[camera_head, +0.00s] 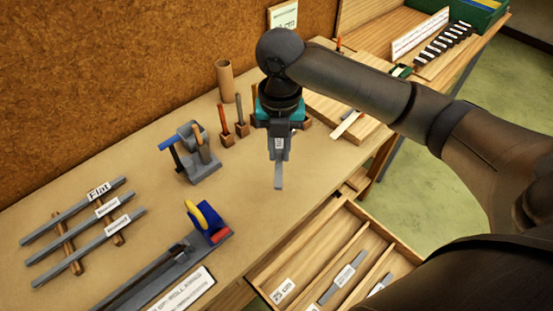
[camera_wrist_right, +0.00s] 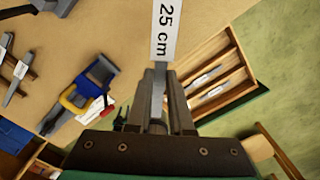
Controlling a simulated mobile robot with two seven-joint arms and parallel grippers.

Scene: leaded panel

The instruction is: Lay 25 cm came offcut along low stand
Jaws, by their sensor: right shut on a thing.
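My right gripper (camera_head: 279,154) points down above the bench and is shut on a grey came offcut (camera_head: 278,178). In the right wrist view the offcut (camera_wrist_right: 158,88) stands between the fingers with a white "25 cm" label on it. It hangs clear of the bench top, as far as I can tell. At the left, low wooden bars (camera_head: 59,225) carry several grey cames labelled "Flat" and other names; I cannot tell whether they are the low stand. My left gripper is out of view.
An open drawer (camera_head: 297,250) at the front has a compartment marked "25 cm" and labelled offcuts (camera_head: 343,277). A grey tool with a blue and yellow handle (camera_head: 207,220) and a small vice-like tool (camera_head: 198,160) stand left of the gripper. A wooden board (camera_head: 372,133) lies behind.

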